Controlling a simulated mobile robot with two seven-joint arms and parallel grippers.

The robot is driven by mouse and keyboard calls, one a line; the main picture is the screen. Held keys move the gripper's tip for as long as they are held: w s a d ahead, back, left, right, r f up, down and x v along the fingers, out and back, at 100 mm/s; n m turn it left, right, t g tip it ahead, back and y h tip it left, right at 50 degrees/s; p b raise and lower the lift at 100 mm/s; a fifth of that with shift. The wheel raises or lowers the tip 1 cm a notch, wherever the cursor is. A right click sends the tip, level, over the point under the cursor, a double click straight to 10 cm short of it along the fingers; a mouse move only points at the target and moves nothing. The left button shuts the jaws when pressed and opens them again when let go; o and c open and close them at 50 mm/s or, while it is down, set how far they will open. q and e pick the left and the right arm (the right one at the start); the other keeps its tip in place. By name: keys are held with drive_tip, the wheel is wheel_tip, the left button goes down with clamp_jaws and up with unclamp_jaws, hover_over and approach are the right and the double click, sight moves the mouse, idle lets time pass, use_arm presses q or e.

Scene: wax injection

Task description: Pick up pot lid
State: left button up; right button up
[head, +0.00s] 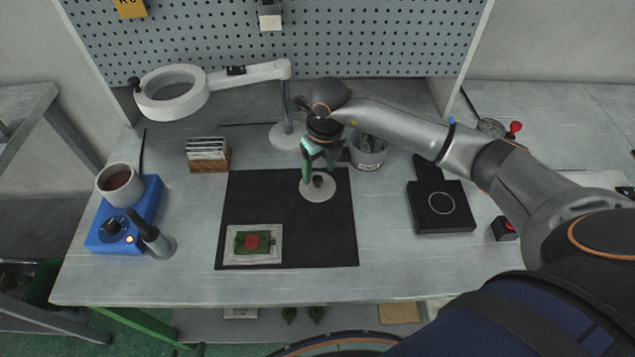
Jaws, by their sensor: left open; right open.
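The pot lid (316,194) is a pale round disc with a dark knob. It lies flat on the back right part of the black mat (290,210). My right gripper (319,172) points down over the lid with its green fingers open around or just above the knob; I cannot tell whether they touch it. The open wax pot (112,190), with reddish-brown contents, sits on a blue heater unit (145,190) at the left. My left gripper is not in view.
A framed green and red piece (252,245) lies on the mat. A magnifier lamp (172,92), card rack (208,154), tool cup (369,152) and black plate (441,207) stand around it. A dark-handled tool (152,236) stands by the heater. The mat's front right is clear.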

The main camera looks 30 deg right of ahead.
sight(318, 178)
drive_tip(key=f, duration=0.3)
drive_tip(key=shift+w+f, duration=0.1)
drive_tip(key=shift+w, duration=0.25)
drive_tip(key=shift+c, duration=0.2)
clamp_jaws()
